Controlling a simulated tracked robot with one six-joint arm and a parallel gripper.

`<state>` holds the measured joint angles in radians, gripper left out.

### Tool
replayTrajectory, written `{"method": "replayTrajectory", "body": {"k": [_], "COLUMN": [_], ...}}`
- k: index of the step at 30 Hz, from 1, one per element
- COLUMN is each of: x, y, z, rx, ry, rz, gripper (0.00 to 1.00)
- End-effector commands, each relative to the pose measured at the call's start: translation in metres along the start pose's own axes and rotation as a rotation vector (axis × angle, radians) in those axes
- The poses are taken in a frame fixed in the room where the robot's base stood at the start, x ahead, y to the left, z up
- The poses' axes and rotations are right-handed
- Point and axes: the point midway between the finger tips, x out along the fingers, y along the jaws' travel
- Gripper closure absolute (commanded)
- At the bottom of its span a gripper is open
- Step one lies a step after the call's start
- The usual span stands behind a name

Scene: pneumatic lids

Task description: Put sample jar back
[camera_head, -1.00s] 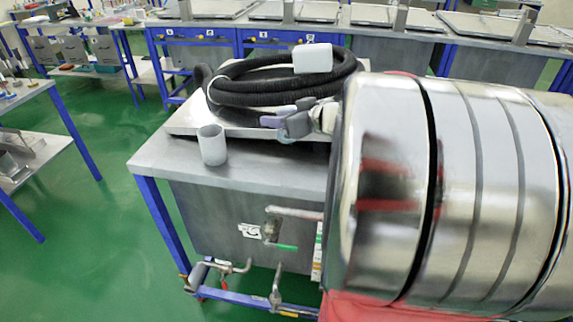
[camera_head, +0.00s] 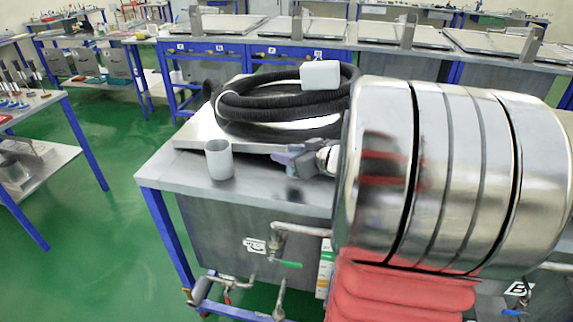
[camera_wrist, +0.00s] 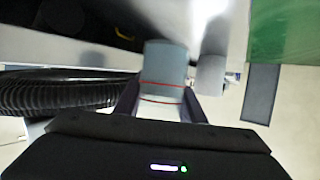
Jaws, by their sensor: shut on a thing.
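In the wrist view my gripper (camera_wrist: 162,102) is shut on a grey-blue jar (camera_wrist: 165,62) with thin red rings. In the head view my gripper (camera_head: 290,158) is over the near steel table (camera_head: 165,170), by the front edge of a raised plate. The held jar is hard to make out there. A pale grey cup-like jar (camera_head: 219,160) stands upright on the table, left of my gripper and apart from it. A pale cylinder (camera_wrist: 211,75) shows right of the held jar in the wrist view.
A coil of black hose (camera_head: 270,105) with a white block (camera_head: 320,74) lies on the raised plate (camera_head: 205,130) behind my gripper. Taps (camera_head: 285,240) stick out below the table front. My arm hides the table's right side. Table surface around the standing jar is bare.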

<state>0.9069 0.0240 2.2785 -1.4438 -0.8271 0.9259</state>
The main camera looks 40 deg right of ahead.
Motion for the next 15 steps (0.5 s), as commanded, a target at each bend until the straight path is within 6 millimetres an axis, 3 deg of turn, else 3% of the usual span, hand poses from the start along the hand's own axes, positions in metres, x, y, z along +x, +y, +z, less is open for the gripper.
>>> {"method": "replayTrajectory", "body": {"k": [8, 15], "x": [0.001, 0.011], "y": [0.0, 0.001], "z": [0.003, 0.029], "rx": [0.002, 0.004], "ry": [0.0, -0.001], "rz": [0.001, 0.001], "gripper": [0.89, 0.89]}}
